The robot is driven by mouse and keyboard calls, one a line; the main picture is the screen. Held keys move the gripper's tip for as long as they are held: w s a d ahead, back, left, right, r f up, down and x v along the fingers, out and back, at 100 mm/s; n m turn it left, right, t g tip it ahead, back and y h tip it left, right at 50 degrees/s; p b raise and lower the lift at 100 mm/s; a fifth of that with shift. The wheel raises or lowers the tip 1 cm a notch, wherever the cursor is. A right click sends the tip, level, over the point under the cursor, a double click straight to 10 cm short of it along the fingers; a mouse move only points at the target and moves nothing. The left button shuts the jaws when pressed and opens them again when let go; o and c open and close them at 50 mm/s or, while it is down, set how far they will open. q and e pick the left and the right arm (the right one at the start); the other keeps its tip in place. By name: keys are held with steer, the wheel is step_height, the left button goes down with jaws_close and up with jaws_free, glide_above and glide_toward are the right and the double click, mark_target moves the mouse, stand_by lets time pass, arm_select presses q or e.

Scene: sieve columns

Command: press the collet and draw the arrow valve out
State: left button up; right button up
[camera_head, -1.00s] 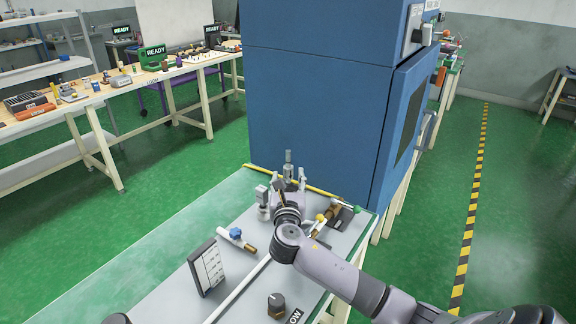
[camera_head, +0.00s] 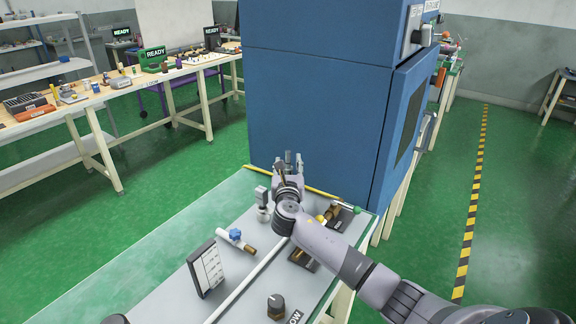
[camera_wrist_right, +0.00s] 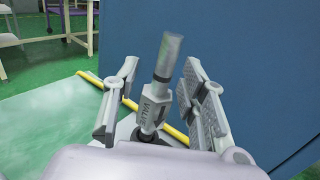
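My right gripper (camera_wrist_right: 160,95) is open in the right wrist view, with one finger on each side of an upright grey fitting (camera_wrist_right: 153,105) with dark lettering and a translucent cylinder on top. The fitting leans slightly right and gaps show between it and both fingers. In the head view, my right gripper (camera_head: 289,168) is at the far end of the bench and largely hides this fitting. A white tube with a blue knob and brass end (camera_head: 236,236) lies on the bench. I cannot tell which part is the arrow valve or see the collet clearly. My left gripper is not in view.
A blue cabinet (camera_head: 310,90) stands just behind the gripper. An upright grey fitting (camera_head: 262,200) stands to its left, and brass parts (camera_head: 332,212) lie to its right. A white panel (camera_head: 208,268) and dark knob (camera_head: 276,304) are nearer. The bench's left side is clear.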

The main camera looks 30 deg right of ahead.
jaws_close()
steer(key=shift+c, duration=2.4)
jaws_free()
jaws_close()
